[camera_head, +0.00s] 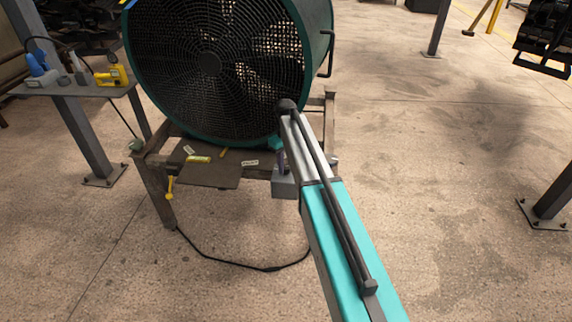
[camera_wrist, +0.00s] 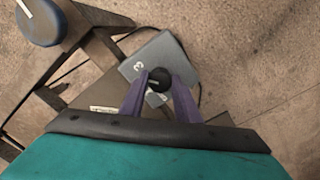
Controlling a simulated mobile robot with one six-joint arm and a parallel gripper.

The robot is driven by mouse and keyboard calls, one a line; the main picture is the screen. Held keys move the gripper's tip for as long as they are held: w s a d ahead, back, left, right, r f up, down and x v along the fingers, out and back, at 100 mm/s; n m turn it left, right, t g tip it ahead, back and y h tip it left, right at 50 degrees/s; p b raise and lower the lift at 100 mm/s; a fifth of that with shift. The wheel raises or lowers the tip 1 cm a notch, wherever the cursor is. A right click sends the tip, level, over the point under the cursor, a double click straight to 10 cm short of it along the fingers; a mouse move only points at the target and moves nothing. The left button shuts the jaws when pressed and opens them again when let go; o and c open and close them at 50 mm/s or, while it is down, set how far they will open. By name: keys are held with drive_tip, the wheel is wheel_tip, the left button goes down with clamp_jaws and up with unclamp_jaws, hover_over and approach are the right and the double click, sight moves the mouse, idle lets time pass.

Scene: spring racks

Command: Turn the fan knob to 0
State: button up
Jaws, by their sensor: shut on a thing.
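The round black fan knob (camera_wrist: 159,76) sits on a grey control box (camera_wrist: 150,52) in the wrist view. A white digit that looks like a 3 is printed on the box, up and left of the knob. The purple fingers of my gripper (camera_wrist: 158,84) are shut on the knob, one on each side. The knob's pointer and other marks are hidden or too small to read. In the head view the control box (camera_head: 284,187) hangs at the front of the fan stand, with a purple finger of my gripper (camera_head: 281,161) just above it.
The large round fan (camera_head: 205,65) stands on a metal stand (camera_head: 155,185) behind the box. A cable (camera_head: 235,264) runs along the floor. A side shelf (camera_head: 85,91) holds a yellow tool and blue-handled items. Open floor lies to the right.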

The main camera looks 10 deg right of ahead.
sight(286, 167)
drive_tip(key=n+p, duration=0.1)
drive_tip(key=n, duration=0.4)
drive_tip(key=shift+r+n+p, duration=0.1)
drive_tip(key=shift+n+p, duration=0.2)
drive_tip(key=shift+n, duration=0.1)
drive_tip(key=n+p, duration=0.1)
drive_tip(key=n, duration=0.4)
drive_tip(key=shift+w, duration=0.1)
drive_tip(key=n, duration=0.6)
drive_tip(key=shift+p, duration=0.3)
drive_tip(key=n, duration=0.5)
drive_tip(key=shift+a+n, duration=0.1)
drive_tip(key=shift+n, duration=0.2)
drive_tip(key=o, duration=1)
drive_tip(key=shift+o, duration=0.2)
wheel_tip(286, 167, up, 14)
drive_tip(key=b, duration=0.1)
drive_tip(key=shift+f, duration=0.2)
